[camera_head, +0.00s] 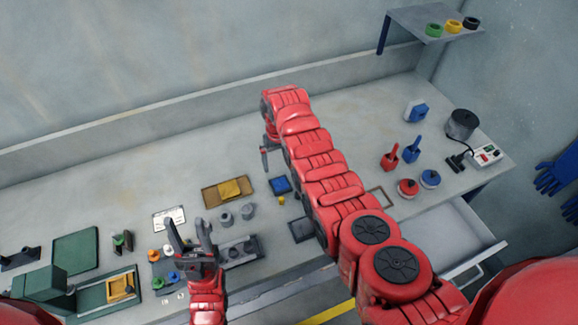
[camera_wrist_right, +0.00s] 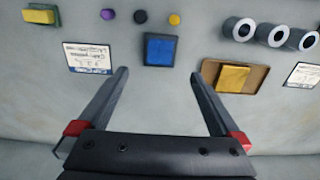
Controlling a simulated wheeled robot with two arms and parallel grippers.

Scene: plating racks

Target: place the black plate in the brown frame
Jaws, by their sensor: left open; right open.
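A dark square piece (camera_head: 302,230), which looks like the black plate, lies flat on the table just left of my right arm in the head view. A thin brown frame (camera_head: 388,203) lies on the other side of that arm, partly hidden by it; its inside looks empty. My right gripper (camera_head: 265,158) is over the back of the table, apart from both. In the right wrist view it is open (camera_wrist_right: 160,76) with nothing between its fingers. My left gripper (camera_head: 188,236) is open and empty above the left-middle of the table, fingers pointing away from me.
A brown tray with a yellow block (camera_head: 207,197) and a blue square (camera_head: 280,185) lie mid-table; the blue square is also in the wrist view (camera_wrist_right: 160,50). Grey cylinders (camera_head: 249,210) stand nearby. Red and blue holders (camera_head: 390,157) are at right. The back strip is clear.

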